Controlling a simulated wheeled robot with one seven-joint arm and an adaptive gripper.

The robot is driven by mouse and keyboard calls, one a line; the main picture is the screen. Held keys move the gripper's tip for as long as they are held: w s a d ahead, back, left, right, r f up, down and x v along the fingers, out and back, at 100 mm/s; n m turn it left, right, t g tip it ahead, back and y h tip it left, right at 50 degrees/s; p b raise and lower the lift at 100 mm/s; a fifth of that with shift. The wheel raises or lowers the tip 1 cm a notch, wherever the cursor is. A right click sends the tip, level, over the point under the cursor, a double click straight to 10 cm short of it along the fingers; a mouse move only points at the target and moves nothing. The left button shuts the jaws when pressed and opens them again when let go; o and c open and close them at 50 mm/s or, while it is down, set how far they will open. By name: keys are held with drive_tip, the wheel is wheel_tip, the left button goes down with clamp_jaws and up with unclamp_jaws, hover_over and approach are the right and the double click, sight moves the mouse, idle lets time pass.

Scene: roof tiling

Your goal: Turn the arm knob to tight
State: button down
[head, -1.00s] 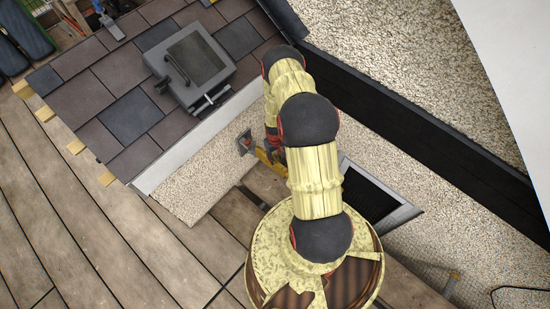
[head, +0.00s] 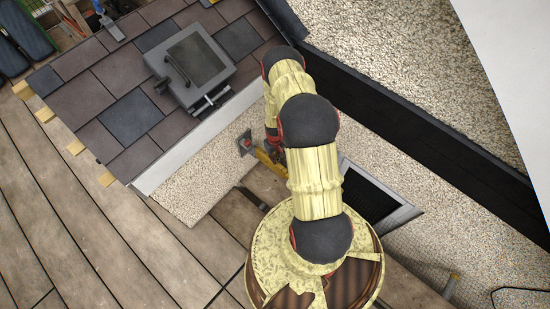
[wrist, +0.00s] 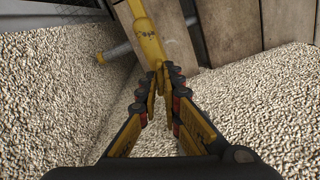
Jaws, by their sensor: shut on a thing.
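A yellow bar (wrist: 146,38) with small dark marks runs down from the top of the wrist view to my gripper (wrist: 160,78). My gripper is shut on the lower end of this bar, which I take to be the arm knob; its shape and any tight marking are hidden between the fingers. My own arm hides most of the gripper there.
Pebbled wall surfaces (wrist: 50,100) lie close on both sides of my gripper. Wooden boards (wrist: 222,35) are behind.

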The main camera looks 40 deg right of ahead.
drive_tip(key=shift+m, duration=0.3)
drive_tip(key=m, duration=0.2)
drive_tip(key=shift+m, duration=0.4)
drive_tip(key=m, duration=0.3)
drive_tip(key=shift+m+b, duration=0.3)
drive_tip(key=shift+m, duration=0.1)
drive_tip(key=m, duration=0.6)
drive_tip(key=shift+m, duration=0.4)
drive_tip(key=c, duration=2)
unclamp_jaws()
drive_tip(key=shift+r, duration=0.1)
wheel_tip(320, 180, up, 12)
drive_tip(key=shift+f, duration=0.1)
